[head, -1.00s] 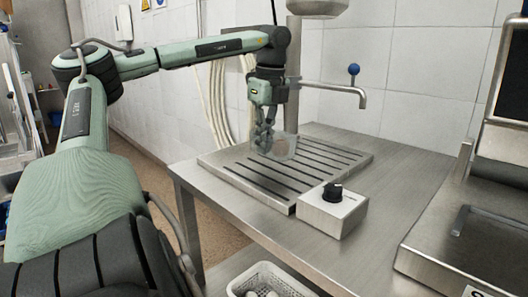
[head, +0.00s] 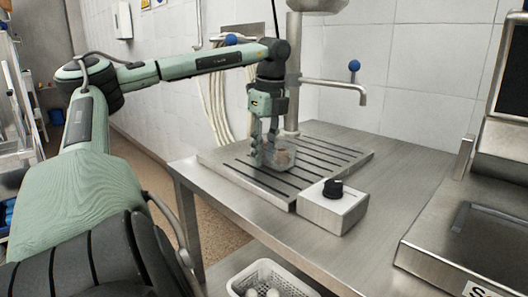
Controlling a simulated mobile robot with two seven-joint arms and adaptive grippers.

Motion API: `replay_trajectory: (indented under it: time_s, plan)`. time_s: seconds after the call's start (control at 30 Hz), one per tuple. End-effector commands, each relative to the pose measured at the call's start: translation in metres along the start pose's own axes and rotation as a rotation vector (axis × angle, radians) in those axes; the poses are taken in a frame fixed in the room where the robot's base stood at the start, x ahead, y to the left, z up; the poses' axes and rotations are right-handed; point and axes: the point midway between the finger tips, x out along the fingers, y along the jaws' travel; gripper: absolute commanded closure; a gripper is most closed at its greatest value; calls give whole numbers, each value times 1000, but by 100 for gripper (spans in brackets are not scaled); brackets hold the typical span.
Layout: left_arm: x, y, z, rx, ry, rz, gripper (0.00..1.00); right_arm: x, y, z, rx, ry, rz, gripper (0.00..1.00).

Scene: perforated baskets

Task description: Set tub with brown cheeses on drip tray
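The drip tray (head: 325,157) is a slatted steel plate on the steel table. A small clear tub (head: 282,158) with something brownish inside is at the drip tray, on or just above its slats; I cannot tell whether it touches. My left gripper (head: 266,160) points down at the tub's left side, with its fingers at the tub wall. The fingers look closed on that wall, though the far finger is partly hidden. My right gripper is not in view.
A control box with a black knob (head: 333,190) stands at the tray's front right corner. A tap (head: 345,86) reaches over the back of the table. A white perforated basket (head: 268,275) with pale round items sits below. Bare tabletop lies to the right.

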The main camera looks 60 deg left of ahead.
Motion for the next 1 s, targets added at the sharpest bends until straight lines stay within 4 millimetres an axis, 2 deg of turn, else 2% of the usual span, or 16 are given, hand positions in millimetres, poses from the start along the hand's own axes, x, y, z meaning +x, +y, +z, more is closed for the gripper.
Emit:
replay_trajectory:
  time_s: [0.27,0.33,0.5,0.73,0.9,1.0]
  plan:
    - [-3,0,0,0,0,0,74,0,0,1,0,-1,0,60]
    - [-8,0,1,-1,-1,-1,74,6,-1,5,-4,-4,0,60]
    - [-41,0,2,-2,-5,0,74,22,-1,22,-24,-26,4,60]
    - [-90,0,2,-3,-5,-1,74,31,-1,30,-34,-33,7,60]
    - [-114,0,1,-2,-2,0,74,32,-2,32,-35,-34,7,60]
    - [-120,0,1,-1,-2,1,74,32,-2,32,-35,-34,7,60]
